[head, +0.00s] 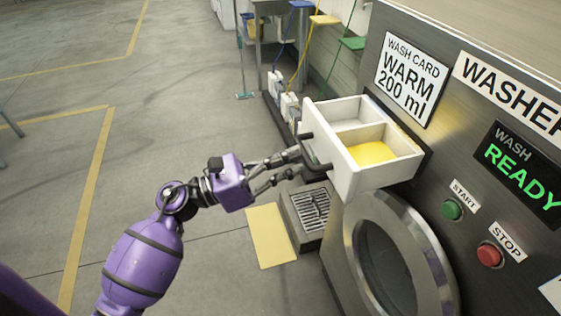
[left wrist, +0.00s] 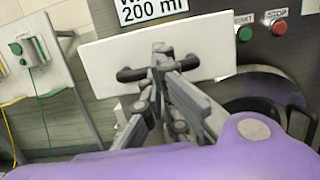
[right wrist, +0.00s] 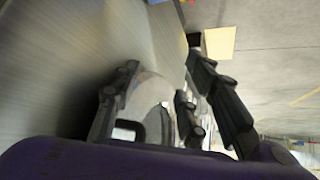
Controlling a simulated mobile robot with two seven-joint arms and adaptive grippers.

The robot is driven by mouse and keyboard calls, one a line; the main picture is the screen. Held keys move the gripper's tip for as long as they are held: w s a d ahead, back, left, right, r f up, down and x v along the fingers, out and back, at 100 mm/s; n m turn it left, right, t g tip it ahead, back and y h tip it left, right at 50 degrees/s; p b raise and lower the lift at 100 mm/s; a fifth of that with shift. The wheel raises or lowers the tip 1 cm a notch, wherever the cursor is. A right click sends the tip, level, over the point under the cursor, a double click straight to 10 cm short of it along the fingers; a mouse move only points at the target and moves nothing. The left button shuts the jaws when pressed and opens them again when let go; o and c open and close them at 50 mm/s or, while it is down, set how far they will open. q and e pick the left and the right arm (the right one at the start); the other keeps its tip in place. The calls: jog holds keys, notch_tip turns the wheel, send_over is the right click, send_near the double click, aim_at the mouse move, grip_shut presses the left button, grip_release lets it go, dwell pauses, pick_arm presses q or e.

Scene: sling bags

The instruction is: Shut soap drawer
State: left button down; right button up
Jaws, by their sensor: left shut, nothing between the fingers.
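The white soap drawer (head: 346,168) sticks out of the washer front in the head view. It has two compartments, and the near one holds yellow detergent (head: 371,153). A dark handle (head: 318,160) is on its front. My left gripper (head: 298,160) is shut and empty at the handle. In the left wrist view the shut fingertips (left wrist: 162,52) are in front of the drawer's white front panel (left wrist: 105,55), between the two ends of the handle (left wrist: 133,74); contact is unclear. My right gripper (right wrist: 163,68) shows only in its wrist view, fingers apart.
The washer's round door (head: 438,258) is below the drawer. The start button (head: 451,209) and stop button (head: 489,255) are to its right. A floor drain (head: 311,208) and a yellow mat (head: 270,236) lie below my left gripper. Open floor is at left.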

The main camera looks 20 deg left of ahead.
aim_at(351, 148)
pick_arm(q)
jog(key=f+x, duration=0.1)
jog(key=x, duration=0.3)
jog(key=b+x, duration=0.1)
jog(key=x, duration=0.4)
jog(key=f+x, duration=0.1)
jog(key=x, duration=0.4)
jog(key=shift+w+d+f, duration=0.1)
jog(key=shift+d+f, duration=0.1)
jog(key=shift+f, duration=0.15)
jog(key=shift+w+d, duration=0.25)
jog(key=shift+d, duration=0.05)
